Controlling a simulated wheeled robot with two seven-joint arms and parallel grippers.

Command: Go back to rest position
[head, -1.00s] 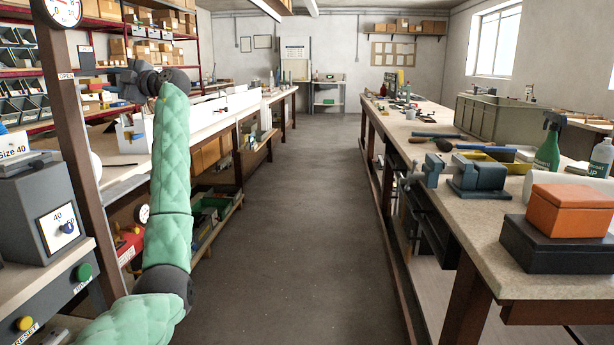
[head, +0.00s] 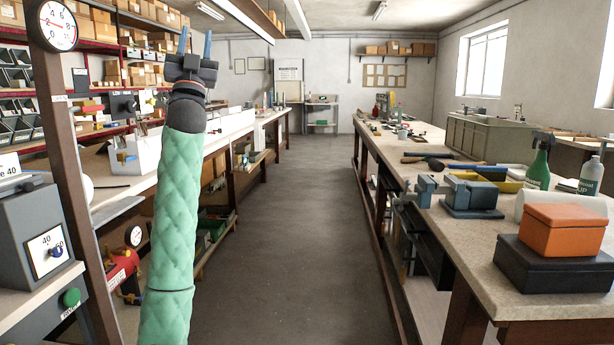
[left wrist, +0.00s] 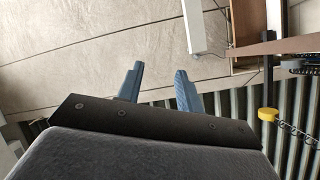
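My left arm, in a green quilted sleeve, stands upright at the left of the head view. My left gripper (head: 194,45) is at its top, pointing up, with two blue fingers apart and nothing between them. In the left wrist view the gripper's blue fingers (left wrist: 158,88) also stand apart and empty, with a pale ceiling or wall surface behind them. My right gripper is in neither view.
A workbench on the right carries a blue vise (head: 472,195), an orange box (head: 566,230) on a black box (head: 553,266), and a green spray bottle (head: 540,163). A post with a gauge (head: 56,26) and a grey control box (head: 37,235) stand at left. The aisle floor (head: 290,220) is clear.

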